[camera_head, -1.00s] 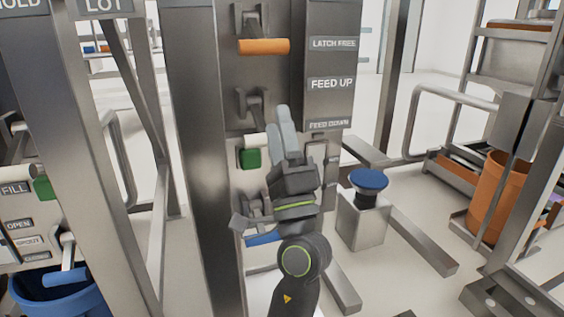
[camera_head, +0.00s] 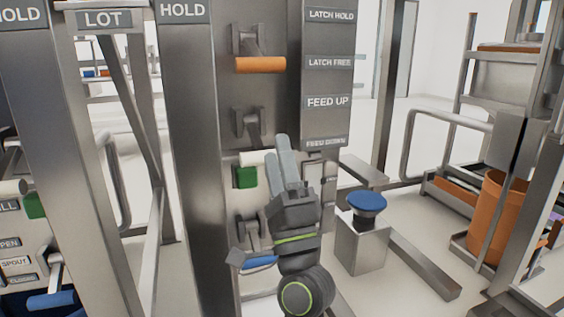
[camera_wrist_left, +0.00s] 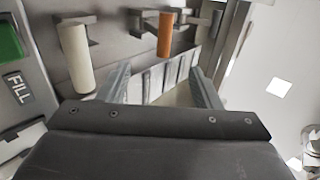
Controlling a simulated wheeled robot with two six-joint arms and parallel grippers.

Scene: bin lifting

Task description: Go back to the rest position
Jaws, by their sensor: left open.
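My left gripper (camera_head: 280,165) is in front of the metal control panel (camera_head: 272,95) in the head view, with its two grey fingers pointing up. It is open with nothing between the fingers. In the left wrist view the fingers (camera_wrist_left: 160,88) stand apart at either side, with the panel behind them. The orange handle (camera_head: 260,65) is above the gripper, and the white handle with a green block (camera_head: 247,177) is just to its left. A blue handle (camera_head: 260,262) is low beside my wrist. My right gripper does not show.
A blue mushroom button (camera_head: 367,202) sits on a metal post at the right. An orange bin (camera_head: 497,215) stands inside a metal frame further right. Metal uprights (camera_head: 195,150) stand left of the panel. Open pale floor lies between the post and the right frame.

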